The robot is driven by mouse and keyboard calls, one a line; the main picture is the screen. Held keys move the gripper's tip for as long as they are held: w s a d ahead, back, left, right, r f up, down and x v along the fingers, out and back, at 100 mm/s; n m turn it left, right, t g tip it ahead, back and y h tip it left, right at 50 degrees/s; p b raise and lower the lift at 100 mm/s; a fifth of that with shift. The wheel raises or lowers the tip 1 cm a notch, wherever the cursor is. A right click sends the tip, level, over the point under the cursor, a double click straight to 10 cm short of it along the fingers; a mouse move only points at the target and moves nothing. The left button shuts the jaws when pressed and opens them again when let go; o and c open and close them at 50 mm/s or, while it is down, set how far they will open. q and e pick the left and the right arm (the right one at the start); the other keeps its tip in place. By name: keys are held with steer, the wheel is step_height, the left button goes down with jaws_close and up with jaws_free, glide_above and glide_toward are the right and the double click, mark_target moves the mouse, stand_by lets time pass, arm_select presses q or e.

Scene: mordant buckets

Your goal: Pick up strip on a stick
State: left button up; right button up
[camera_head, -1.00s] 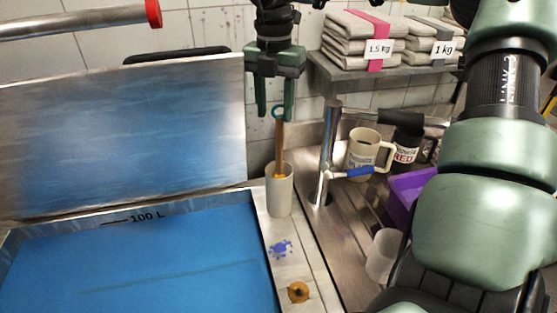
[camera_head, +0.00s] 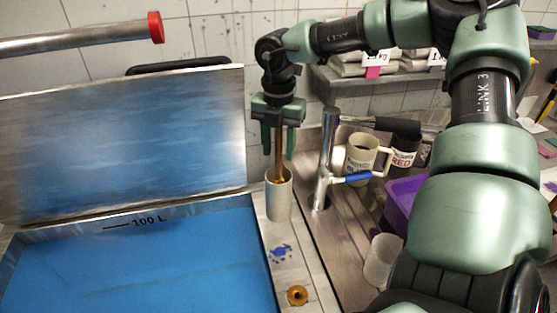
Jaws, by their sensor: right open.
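The strip on a stick (camera_head: 280,163) stands upright in a pale grey cylindrical holder (camera_head: 279,200) on the ledge to the right of the blue vat. Its brown shaft shows; its upper end is hidden by the gripper, and its lower end is inside the holder. My right gripper (camera_head: 278,150) points down from above. It is open, with one green finger on each side of the shaft, and its palm is just above. I cannot tell whether a finger touches the shaft. My left gripper is not in view.
The blue-filled vat (camera_head: 130,215) marked 100 L lies left, with a metal lid (camera_head: 120,140) raised behind it. A metal tap (camera_head: 325,165) with a blue lever stands close right of the holder. Mugs (camera_head: 362,158) and a purple bin (camera_head: 402,200) are farther right.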

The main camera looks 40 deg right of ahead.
jaws_close()
steer(key=shift+r, duration=0.15)
